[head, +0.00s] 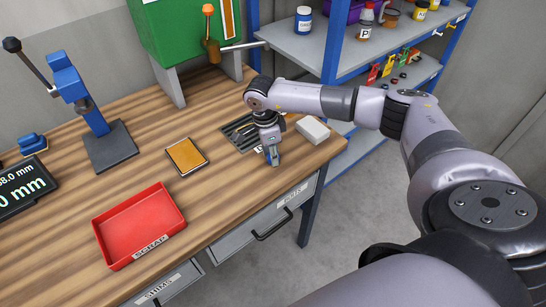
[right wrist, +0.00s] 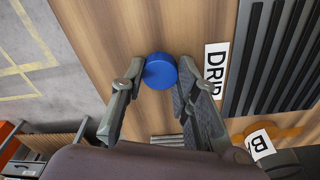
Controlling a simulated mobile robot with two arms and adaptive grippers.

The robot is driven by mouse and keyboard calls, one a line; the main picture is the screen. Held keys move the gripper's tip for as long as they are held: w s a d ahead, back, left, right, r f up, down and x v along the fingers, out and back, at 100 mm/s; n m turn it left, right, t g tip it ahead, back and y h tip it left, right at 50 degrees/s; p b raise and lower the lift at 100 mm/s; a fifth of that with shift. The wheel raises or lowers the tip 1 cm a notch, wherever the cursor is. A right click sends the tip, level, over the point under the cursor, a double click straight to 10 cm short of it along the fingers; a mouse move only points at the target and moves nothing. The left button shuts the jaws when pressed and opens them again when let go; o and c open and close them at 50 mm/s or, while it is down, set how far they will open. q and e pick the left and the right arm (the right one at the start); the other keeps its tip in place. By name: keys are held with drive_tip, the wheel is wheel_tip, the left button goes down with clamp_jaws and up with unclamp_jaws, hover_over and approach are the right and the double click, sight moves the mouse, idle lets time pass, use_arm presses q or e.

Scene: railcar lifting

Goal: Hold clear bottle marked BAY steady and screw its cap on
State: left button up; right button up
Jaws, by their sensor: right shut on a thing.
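My right gripper (head: 272,157) is low over the right front part of the wooden bench. In the right wrist view its fingers (right wrist: 155,82) are shut on a round blue cap (right wrist: 160,70), which sits between the fingertips. What is under the cap is hidden in that view, so I cannot tell whether it is on a bottle or loose. I cannot make out a clear bottle marked BAY in either view. A tag with a letter B (right wrist: 260,145) shows at the lower right of the wrist view, partly cut by my gripper. My left gripper is not in view.
A black slatted drip rack (head: 238,132), labelled DRIP, lies beside my right gripper. A white block (head: 312,130) is to its right. A red SCRAP tray (head: 140,196) and an orange pad (head: 186,156) lie left. Blue shelving (head: 338,50) with bottles stands behind.

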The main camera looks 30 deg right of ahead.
drive_tip(key=shift+c, duration=0.6)
drive_tip(key=shift+r, duration=0.55)
wheel_tip(320, 180, up, 19)
drive_tip(key=b, duration=0.4)
drive_tip(key=shift+b, duration=0.3)
drive_tip(key=s+a+f+n+t, duration=0.1)
drive_tip(key=s+a+n, duration=0.4)
drive_tip(key=n, duration=0.5)
drive_tip(key=s+a+f+n+y, duration=0.1)
drive_tip(key=s+a+f+n, duration=0.3)
drive_tip(key=n, duration=0.7)
drive_tip(key=s+a, duration=0.2)
drive_tip(key=a, duration=0.2)
drive_tip(key=shift+f+n+t, duration=0.3)
drive_tip(key=shift+f+t, duration=0.05)
drive_tip(key=shift+t, duration=0.05)
